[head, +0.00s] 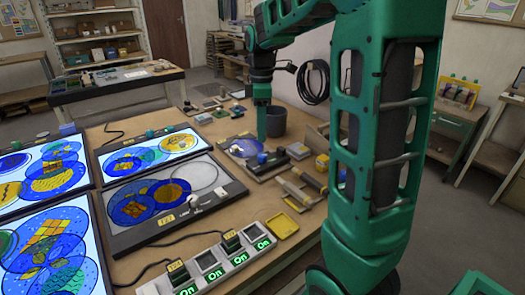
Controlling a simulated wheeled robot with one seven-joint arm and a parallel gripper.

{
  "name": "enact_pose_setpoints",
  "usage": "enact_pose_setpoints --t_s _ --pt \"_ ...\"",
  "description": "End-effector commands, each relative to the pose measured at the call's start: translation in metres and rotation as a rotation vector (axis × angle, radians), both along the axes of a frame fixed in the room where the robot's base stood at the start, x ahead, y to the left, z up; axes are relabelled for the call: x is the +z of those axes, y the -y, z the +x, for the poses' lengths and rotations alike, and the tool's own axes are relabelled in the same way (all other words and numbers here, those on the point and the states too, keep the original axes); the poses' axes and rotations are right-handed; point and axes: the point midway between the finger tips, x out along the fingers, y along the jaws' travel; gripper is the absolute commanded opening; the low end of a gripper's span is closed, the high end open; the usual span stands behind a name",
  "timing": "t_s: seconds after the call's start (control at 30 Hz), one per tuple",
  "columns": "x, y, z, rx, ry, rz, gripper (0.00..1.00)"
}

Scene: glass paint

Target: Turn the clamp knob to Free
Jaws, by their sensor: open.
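My green gripper (262,136) points straight down over the far middle of the wooden bench. Its fingertips are small in the head view, and I see nothing held in it; it is open. A white knob-like part (193,200) stands on the dark-framed glass panel nearer the front, well away from my gripper. I cannot tell which of these is the clamp knob. No Free mark is readable.
Lit panels with coloured glass circles fill the left. A power strip (210,265) with several green "On" labels lies in front. A yellow tray (282,226) and rollers (296,194) lie right of centre. A dark bucket (275,122) stands behind my gripper. My arm hides part of the right side.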

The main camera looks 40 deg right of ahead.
Motion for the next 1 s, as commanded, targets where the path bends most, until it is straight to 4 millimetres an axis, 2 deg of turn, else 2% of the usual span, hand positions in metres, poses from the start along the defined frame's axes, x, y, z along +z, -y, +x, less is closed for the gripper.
enact_pose_setpoints --t_s 0.2,0.4,0.6,0.9,0.93,1.0 --pt "-0.041 0.001 -0.001 -0.004 -0.004 0.001 0.42" --pt "-0.070 0.002 -0.002 -0.006 -0.002 0.000 0.42" --pt "-0.083 0.002 -0.001 -0.007 -0.001 0.001 0.42" --pt "-0.085 0.002 -0.001 -0.007 0.000 0.000 0.42" --pt "-0.085 0.002 -0.001 -0.007 0.000 0.000 0.37" --pt "-0.085 0.002 -0.001 -0.007 0.000 0.000 0.20"
